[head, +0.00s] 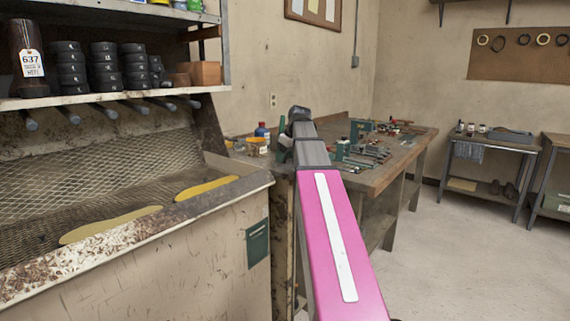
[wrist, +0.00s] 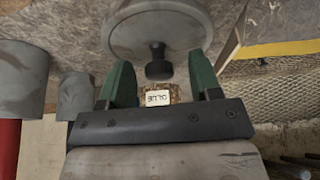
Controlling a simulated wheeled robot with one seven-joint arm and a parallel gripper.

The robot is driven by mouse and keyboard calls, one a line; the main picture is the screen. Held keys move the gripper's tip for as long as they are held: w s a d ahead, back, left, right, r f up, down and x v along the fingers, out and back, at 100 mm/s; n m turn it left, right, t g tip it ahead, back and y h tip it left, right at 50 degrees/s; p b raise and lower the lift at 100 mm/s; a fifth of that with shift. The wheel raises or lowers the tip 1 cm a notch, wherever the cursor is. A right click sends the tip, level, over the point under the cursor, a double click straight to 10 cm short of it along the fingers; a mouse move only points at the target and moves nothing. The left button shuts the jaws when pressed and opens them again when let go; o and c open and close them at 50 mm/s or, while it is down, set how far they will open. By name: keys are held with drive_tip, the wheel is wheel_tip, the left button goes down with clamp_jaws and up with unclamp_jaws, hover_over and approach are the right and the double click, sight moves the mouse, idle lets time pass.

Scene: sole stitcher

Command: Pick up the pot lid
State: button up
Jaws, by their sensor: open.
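The pot lid (wrist: 155,28) shows in the wrist view as a round grey disc with a dark knob (wrist: 158,66) at its middle. My gripper (wrist: 160,76) has two green fingers, spread apart and empty. The knob lies between the fingertips in the picture, with a gap on each side. I see no contact between fingers and knob. Behind it, a small container with a white label reading "GLUE" (wrist: 157,98) shows between the fingers. In the head view my arm hides most of the gripper, and I cannot make out the lid there.
A long workbench (head: 392,172) with tools and small parts stands behind my arm. A blue-capped bottle (head: 262,130) stands at its left end. A mesh-lined bin (head: 100,165) with yellow soles is at left. Grey cylinders (wrist: 22,78) are at left in the wrist view. Floor at right is clear.

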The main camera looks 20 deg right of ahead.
drive_tip(key=c, duration=1)
drive_tip(key=shift+r, duration=0.1)
